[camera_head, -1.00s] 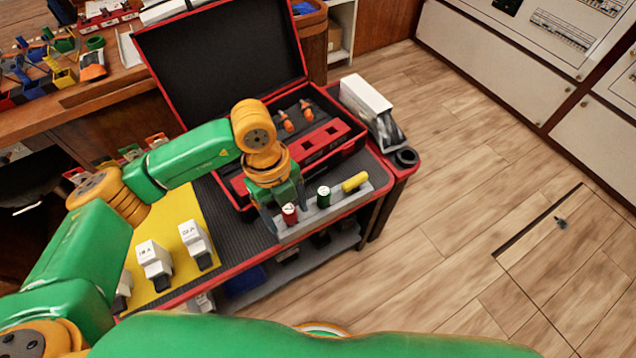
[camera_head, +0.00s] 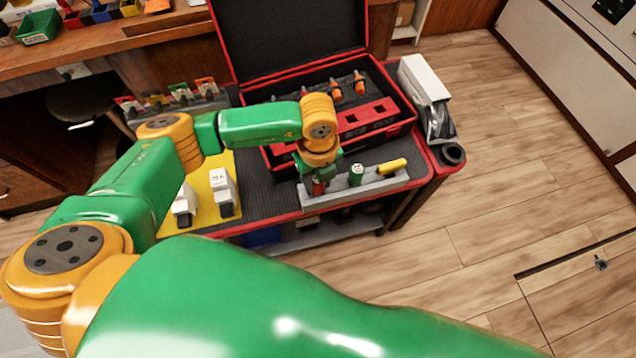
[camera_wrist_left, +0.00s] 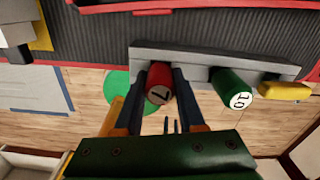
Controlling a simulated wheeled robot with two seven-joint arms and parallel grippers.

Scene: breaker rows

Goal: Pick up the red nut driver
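The red nut driver (camera_wrist_left: 158,84) stands upright in the grey holder (camera_head: 345,190) at the cart's front edge, its numbered end facing the left wrist camera. My left gripper (camera_wrist_left: 162,88) is lowered over it, with one finger on each side, both appearing to touch the handle. In the head view, my left gripper (camera_head: 319,180) partly hides the red nut driver (camera_head: 319,187). The green driver (camera_head: 356,174) and the yellow driver (camera_head: 391,166) are in the same holder, to the right of the red one. My right gripper is not in view.
An open red-edged case (camera_head: 395,90) lies behind the holder, with a red insert and orange-handled tools. White breakers (camera_head: 222,190) sit on a yellow mat to the left. A white box (camera_head: 424,80) and a dark ring (camera_head: 452,154) are on the right.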

